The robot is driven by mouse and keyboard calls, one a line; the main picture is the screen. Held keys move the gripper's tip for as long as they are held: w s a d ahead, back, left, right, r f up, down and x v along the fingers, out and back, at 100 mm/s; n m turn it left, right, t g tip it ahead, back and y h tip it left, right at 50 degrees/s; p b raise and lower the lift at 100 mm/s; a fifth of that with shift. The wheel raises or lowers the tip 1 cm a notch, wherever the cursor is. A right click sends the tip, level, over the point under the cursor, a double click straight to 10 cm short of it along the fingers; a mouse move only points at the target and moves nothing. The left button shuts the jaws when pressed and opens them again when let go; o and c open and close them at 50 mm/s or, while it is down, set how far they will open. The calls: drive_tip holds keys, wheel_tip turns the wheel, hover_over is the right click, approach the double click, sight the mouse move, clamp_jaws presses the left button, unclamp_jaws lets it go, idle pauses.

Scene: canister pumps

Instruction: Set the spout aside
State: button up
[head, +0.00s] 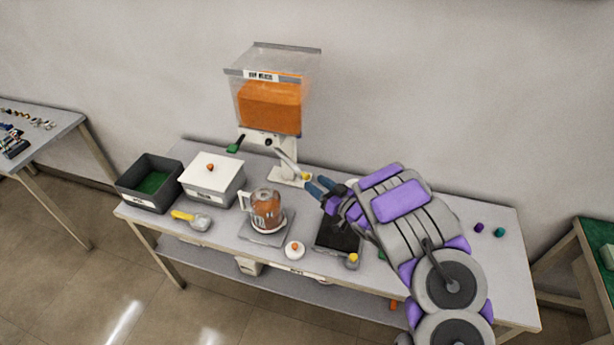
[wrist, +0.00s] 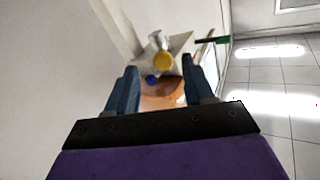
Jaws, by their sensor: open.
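The clear dispenser (head: 270,103) with orange contents stands at the back of the table. A grey spout (head: 287,158) slants down to the right from its front and ends in a yellow tip (head: 305,176). My gripper (head: 316,187) has blue fingers and is just right of the yellow tip in the head view. In the wrist view my gripper (wrist: 163,82) is open, with the yellow round end (wrist: 163,61) seen between its fingers, ahead of them. I cannot tell whether the fingers touch it. A small blue round part (wrist: 151,79) shows below the yellow end.
A glass jug (head: 266,206) with orange-brown contents stands on a grey plate in front of the dispenser. A white lidded box (head: 211,178), a dark bin (head: 150,184) and a yellow-handled scoop (head: 193,219) are on the left. A dark pad (head: 336,237) lies below my arm. The table's right end is mostly clear.

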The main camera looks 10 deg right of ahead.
drive_tip(key=v, duration=0.9)
drive_tip(key=shift+s+d, duration=0.2)
drive_tip(key=shift+s, duration=0.1)
